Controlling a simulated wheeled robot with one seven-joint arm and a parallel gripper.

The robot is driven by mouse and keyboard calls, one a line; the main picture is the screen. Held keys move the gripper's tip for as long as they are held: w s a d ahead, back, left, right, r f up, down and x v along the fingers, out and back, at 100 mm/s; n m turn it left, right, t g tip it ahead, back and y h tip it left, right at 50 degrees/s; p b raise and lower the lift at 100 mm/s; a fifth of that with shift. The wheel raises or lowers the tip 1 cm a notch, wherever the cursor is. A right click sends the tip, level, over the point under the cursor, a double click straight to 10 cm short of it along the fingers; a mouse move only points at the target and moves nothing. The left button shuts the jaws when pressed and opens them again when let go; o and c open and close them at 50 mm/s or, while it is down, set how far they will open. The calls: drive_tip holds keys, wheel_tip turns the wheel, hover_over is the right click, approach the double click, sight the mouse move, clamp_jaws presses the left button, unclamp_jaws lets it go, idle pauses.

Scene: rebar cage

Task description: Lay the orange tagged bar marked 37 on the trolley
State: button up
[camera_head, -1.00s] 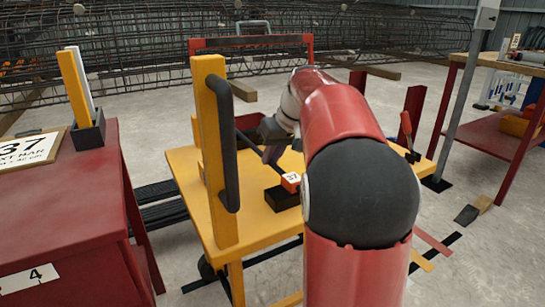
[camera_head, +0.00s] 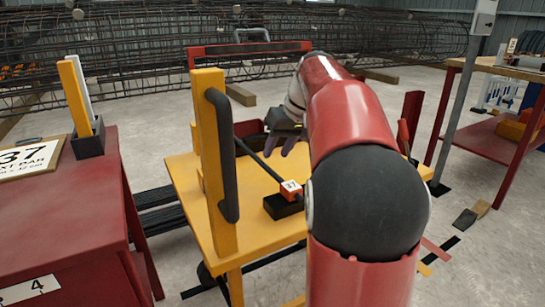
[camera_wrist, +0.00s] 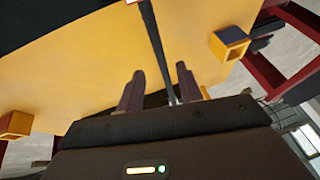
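The dark bar (camera_head: 262,166) with its orange tag marked 37 (camera_head: 291,189) lies along the yellow trolley (camera_head: 262,228). Its tagged end rests on a black block (camera_head: 283,206); its far end runs behind the yellow post. My gripper (camera_head: 281,145) is above the trolley deck, beyond the tag, partly hidden by my arm. In the wrist view the fingers of my gripper (camera_wrist: 160,88) stand apart. The bar (camera_wrist: 155,45) runs below and between them, and the fingers do not appear to touch it. Only a sliver of the tag (camera_wrist: 133,2) shows at the top edge.
The trolley's yellow post (camera_head: 213,165) with a black handle (camera_head: 222,155) stands left of my arm. A red table (camera_head: 75,225) with a 37 sign (camera_head: 28,158) is at left. A rebar cage (camera_head: 130,50) lies behind. A red-framed bench (camera_head: 485,140) is at right.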

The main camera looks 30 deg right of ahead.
drive_tip(key=p+v, duration=0.1)
drive_tip(key=v, duration=0.5)
drive_tip(key=shift+s+r, duration=0.2)
drive_tip(key=shift+r, duration=0.15)
drive_tip(key=shift+s+d, duration=0.1)
drive_tip(key=shift+d, duration=0.05)
